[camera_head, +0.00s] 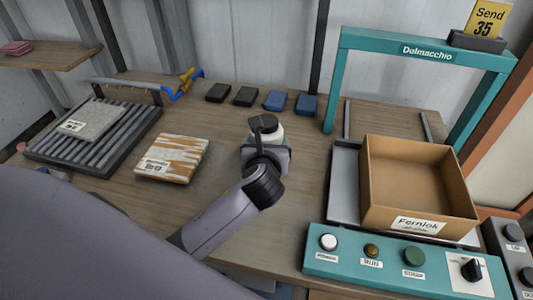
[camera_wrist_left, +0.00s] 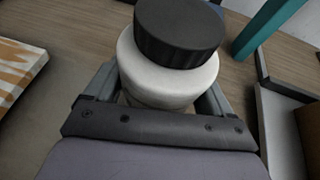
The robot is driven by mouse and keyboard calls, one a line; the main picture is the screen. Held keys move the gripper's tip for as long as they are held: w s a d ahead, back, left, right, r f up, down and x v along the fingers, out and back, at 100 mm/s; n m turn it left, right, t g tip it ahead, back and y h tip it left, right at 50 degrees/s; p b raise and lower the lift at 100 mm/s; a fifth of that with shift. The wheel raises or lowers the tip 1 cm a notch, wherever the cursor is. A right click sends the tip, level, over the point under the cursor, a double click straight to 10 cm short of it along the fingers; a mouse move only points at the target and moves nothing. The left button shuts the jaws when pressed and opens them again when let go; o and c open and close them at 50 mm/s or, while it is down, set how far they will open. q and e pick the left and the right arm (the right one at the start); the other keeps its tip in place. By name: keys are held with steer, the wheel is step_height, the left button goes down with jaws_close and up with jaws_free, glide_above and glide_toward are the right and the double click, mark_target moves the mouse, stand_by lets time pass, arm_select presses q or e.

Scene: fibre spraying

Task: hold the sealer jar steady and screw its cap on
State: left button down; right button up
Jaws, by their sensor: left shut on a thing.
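The sealer jar is a round white jar (camera_wrist_left: 165,82) standing on the wooden table. My left gripper (camera_wrist_left: 158,95) is shut around its sides, one finger on each side. A dark ribbed cap (camera_wrist_left: 180,35) is on top of the jar. It looks tilted and off-centre to the right in the left wrist view; whether it is threaded on, I cannot tell. In the head view the jar (camera_head: 272,134) and cap (camera_head: 263,122) show just beyond my left gripper (camera_head: 264,141), which hides the lower jar. My right gripper is not in view.
Several dark and blue blocks (camera_head: 275,100) line the back.

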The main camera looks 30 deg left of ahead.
arm_select(q)
steer(key=shift+f, duration=1.4)
jaws_free()
steer(key=shift+f, duration=0.2)
steer(key=shift+r, duration=0.1)
steer(key=shift+s+d+r, duration=0.15)
steer(key=shift+s+r, duration=0.05)
steer(key=shift+s, duration=0.05)
steer(key=v, duration=1.1)
steer(key=shift+s+r+p, duration=0.15)
steer(key=shift+p, duration=0.2)
